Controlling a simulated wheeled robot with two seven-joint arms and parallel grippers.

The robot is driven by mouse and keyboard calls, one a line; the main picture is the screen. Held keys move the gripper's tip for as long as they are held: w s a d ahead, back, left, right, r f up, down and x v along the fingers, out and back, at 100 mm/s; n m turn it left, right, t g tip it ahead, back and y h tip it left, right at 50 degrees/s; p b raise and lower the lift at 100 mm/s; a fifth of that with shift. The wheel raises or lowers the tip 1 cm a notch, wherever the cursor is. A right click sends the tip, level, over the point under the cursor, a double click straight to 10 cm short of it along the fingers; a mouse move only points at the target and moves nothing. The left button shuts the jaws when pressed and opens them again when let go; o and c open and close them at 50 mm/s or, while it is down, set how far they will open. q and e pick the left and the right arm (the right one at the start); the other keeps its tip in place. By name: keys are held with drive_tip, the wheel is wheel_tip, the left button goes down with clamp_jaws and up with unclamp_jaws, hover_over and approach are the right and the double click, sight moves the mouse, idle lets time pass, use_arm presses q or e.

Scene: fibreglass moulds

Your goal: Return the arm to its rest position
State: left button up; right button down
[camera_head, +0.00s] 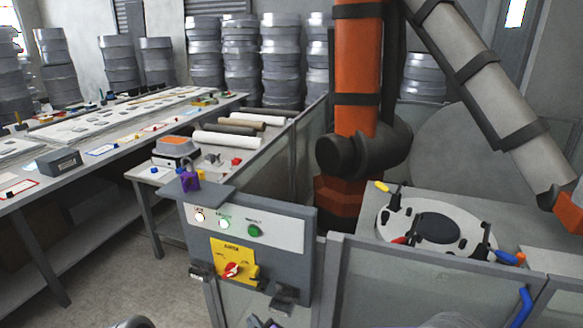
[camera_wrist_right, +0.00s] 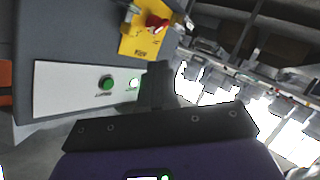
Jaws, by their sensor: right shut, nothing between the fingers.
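My right gripper (camera_wrist_right: 158,72) shows in the right wrist view as a dark bar with its fingers together, empty, in front of a control panel. In the head view only a small dark and purple part of the right gripper (camera_head: 262,322) shows at the bottom edge, below the panel. The grey control panel (camera_head: 305,230) has a white strip with several round buttons and a yellow plate (camera_head: 222,248) with a red switch (camera_head: 232,269). The panel (camera_wrist_right: 85,35) and the yellow plate (camera_wrist_right: 140,42) also show in the wrist view. My left gripper is not seen.
Purple padlocks (camera_head: 188,180) sit on the panel's top ledge. A fence (camera_head: 400,280) runs right of the panel. Behind it stand an orange robot arm (camera_head: 355,70) and a white mould (camera_head: 460,225). A long workbench (camera_head: 60,188) stands left; the floor (camera_head: 120,265) beside it is clear.

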drive_tip(key=s+d+f+m+g+h, duration=0.3)
drive_tip(key=d+f, duration=0.4)
drive_tip(key=f, duration=0.6)
drive_tip(key=s+d+f+m+g+p, duration=0.1)
drive_tip(key=s+d+f+m+g, duration=0.3)
drive_tip(key=s+f, duration=0.3)
drive_tip(key=s+d+f+m+g+y+p, duration=0.1)
drive_tip(key=s+d+f+m+g, duration=0.4)
drive_tip(key=s, duration=0.6)
wheel_tip(320, 180, down, 3)
drive_tip(key=shift+s+d+f+m, duration=0.1)
drive_tip(key=shift+s+d+m, duration=0.1)
drive_tip(key=shift+d+m, duration=1)
